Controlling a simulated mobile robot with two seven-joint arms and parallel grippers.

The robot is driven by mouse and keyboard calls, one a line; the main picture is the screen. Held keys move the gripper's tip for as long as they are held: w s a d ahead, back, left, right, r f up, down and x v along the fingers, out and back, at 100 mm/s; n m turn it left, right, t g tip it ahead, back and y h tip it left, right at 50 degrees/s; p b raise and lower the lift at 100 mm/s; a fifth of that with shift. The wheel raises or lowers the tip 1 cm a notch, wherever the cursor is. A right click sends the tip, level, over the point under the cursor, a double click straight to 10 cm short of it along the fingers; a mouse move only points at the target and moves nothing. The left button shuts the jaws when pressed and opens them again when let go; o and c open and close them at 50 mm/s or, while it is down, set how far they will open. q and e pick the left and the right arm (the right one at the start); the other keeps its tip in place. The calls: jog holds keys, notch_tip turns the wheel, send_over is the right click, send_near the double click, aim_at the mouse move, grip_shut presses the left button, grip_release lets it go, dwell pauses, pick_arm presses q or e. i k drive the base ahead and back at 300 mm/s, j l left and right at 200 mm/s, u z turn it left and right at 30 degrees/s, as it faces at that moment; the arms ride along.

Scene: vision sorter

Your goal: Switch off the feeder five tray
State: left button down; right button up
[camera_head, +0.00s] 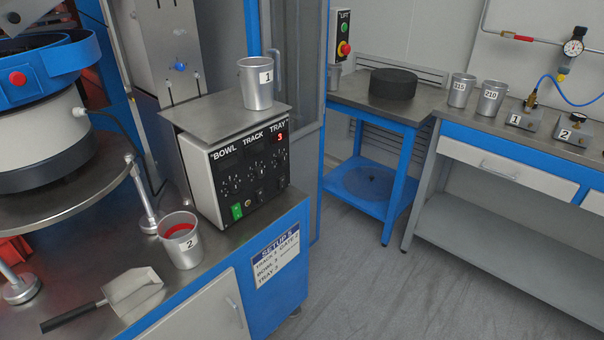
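A feeder control box (208,190) with a black front panel stands on the steel bench at centre left. Its panel is lettered BOWL, TRACK and TRAY from left to right. A red digit, looking like 3, is lit on the display (280,138) under TRAY; no lit digit is visible under BOWL or TRACK. A dial (280,159) sits below the TRAY display, with small controls under it too small to read. A green switch (237,211) is at the panel's lower left. Neither of my grippers is in view.
A metal cup marked 1 (256,88) stands on the box's top plate. A setup label (276,258) is on the blue front. Open floor (400,300) lies to the right.

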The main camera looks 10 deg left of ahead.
aim_at(282, 180)
jog(key=i+l+u, duration=0.15)
jog(key=i+l, duration=1)
jog(key=l, duration=0.1)
